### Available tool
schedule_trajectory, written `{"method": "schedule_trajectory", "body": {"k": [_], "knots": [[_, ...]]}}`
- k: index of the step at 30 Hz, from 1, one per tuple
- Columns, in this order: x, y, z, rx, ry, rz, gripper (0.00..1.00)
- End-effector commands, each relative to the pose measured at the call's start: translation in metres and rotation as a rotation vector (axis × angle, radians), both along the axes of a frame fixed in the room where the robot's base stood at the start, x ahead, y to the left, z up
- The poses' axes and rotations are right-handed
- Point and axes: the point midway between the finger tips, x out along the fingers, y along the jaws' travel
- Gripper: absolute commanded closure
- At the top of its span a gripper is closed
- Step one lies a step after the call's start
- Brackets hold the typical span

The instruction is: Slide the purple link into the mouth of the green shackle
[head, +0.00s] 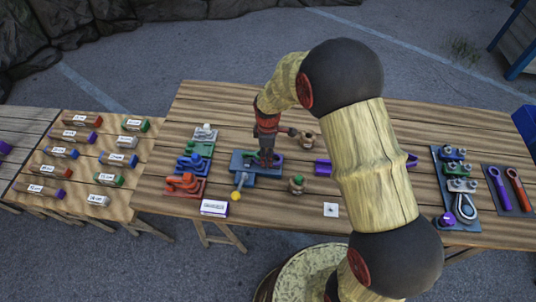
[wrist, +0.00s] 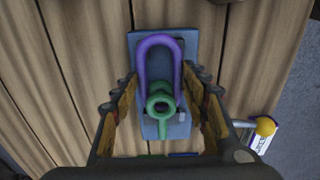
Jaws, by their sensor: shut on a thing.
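The purple link (wrist: 160,40) is a U-shaped loop over a blue plate (wrist: 178,130). Its rounded end points to the top of the wrist view, and its legs run down to the green shackle (wrist: 160,87).
A yellow ball knob (head: 235,196) and a white label block (head: 214,208) are near the table's front. Coloured shackles (head: 185,184) stand to the left. Two small round pieces (head: 297,184) flank the plate's right side. A dark board (head: 455,185) with hardware lies at right.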

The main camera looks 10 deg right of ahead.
Motion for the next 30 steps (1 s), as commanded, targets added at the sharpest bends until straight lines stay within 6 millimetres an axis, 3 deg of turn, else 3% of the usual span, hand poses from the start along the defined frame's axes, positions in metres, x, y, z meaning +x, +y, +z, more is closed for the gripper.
{"method": "schedule_trajectory", "body": {"k": [4,5,6,16,25,30], "knots": [[0.000,0.000,0.001,0.001,-0.001,0.000,0.96],[0.000,0.000,0.001,0.001,-0.001,0.000,0.55],[0.000,0.000,0.001,0.001,-0.001,0.000,0.52],[0.000,0.000,0.000,0.000,0.000,0.000,0.34],[0.000,0.000,0.001,0.000,0.000,0.000,0.34],[0.001,0.000,0.017,0.000,-0.003,0.000,0.34]]}}
